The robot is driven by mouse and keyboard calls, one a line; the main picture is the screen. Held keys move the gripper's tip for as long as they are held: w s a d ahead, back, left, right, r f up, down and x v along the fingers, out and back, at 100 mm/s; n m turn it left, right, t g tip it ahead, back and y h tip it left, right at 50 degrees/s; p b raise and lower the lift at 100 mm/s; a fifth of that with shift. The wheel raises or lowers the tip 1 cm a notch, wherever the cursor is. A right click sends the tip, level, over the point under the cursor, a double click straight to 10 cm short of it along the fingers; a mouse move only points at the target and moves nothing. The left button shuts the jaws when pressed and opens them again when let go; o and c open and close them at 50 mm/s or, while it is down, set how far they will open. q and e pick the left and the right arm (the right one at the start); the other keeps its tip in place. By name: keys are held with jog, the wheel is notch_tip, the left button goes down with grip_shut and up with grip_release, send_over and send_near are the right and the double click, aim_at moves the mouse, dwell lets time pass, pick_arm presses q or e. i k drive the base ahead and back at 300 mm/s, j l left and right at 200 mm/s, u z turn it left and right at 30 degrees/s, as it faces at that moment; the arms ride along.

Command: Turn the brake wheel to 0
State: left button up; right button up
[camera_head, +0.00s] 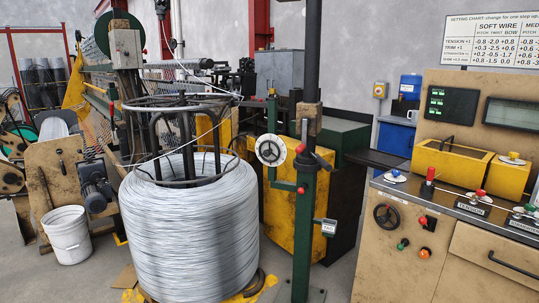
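A round wheel with a pale, marked face and a dark centre (270,150) is mounted on the green post (303,230), behind and right of the big wire coil. Its marks are too small to read, so I cannot tell its setting. A small tag (328,228) on the post's right side has lettering too small to read for sure. A dark spoked handwheel (387,216) sits on the front of the tan console. I cannot tell for sure which of the two is the brake wheel. Neither of my grippers is in view.
The large wire coil (190,235) stands left of the post. The tan console (395,260) with knobs and levers fills the right. A white bucket (67,236) is at the left. Bare floor shows between post and console. A setting chart (490,40) hangs at upper right.

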aim_at(267, 153)
jog(key=i+j+z, duration=0.15)
jog(key=i, duration=0.3)
jog(key=i+z, duration=0.1)
jog(key=i, duration=0.4)
jog(key=i+j+z, duration=0.15)
jog(key=i, duration=0.3)
jog(key=j, duration=0.1)
